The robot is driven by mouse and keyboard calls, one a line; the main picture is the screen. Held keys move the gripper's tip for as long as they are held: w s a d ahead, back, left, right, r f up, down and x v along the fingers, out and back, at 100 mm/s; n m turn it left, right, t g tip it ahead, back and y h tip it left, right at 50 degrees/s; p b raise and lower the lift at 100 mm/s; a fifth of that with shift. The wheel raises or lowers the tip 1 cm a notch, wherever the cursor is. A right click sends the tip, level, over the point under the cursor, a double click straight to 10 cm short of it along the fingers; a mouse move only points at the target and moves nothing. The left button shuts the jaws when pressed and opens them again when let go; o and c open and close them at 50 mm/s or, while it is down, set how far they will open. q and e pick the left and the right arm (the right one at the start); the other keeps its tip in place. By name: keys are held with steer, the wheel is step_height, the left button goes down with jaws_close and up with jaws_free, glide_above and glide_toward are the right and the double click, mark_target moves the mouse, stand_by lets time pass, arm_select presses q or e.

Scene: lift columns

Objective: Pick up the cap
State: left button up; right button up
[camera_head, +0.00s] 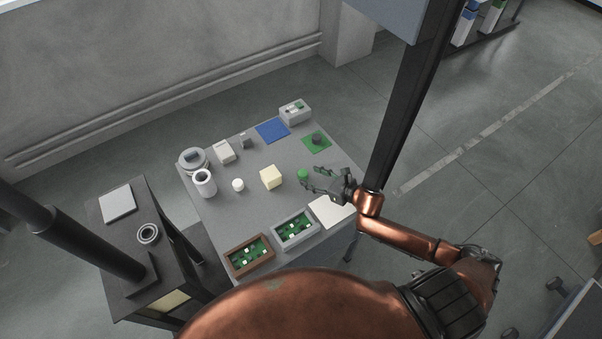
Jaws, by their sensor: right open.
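A small round green piece (303,175), which looks like the cap, is on the grey table (215,228) right of the yellow block. My right gripper (308,180) is open, its fingers pointing left with the green piece at their tips. Whether the fingers touch it I cannot tell. A small white round piece (238,185) and a dark round piece (317,138) on a green mat also stand on the table. My left gripper is not in view.
A pale yellow block (271,178) stands left of the gripper. Brown (232,266) and grey (277,238) trays with green boards lie at the near edge. A white cylinder (204,183) stands left; a blue mat (272,130) lies farther back.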

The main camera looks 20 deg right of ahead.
mark_target(305, 174)
steer(key=x, duration=0.4)
steer(key=shift+w+a+r, duration=0.1)
steer(key=shift+w+a, duration=0.1)
steer(key=shift+a, duration=0.15)
steer(key=shift+w+a+f, duration=0.15)
steer(key=shift+w+f, duration=0.05)
steer(key=shift+w, duration=0.15)
steer(key=c, duration=1)
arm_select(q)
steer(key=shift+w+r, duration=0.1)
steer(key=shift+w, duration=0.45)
arm_select(e)
steer(key=shift+c, duration=0.2)
steer(key=shift+r, duration=0.1)
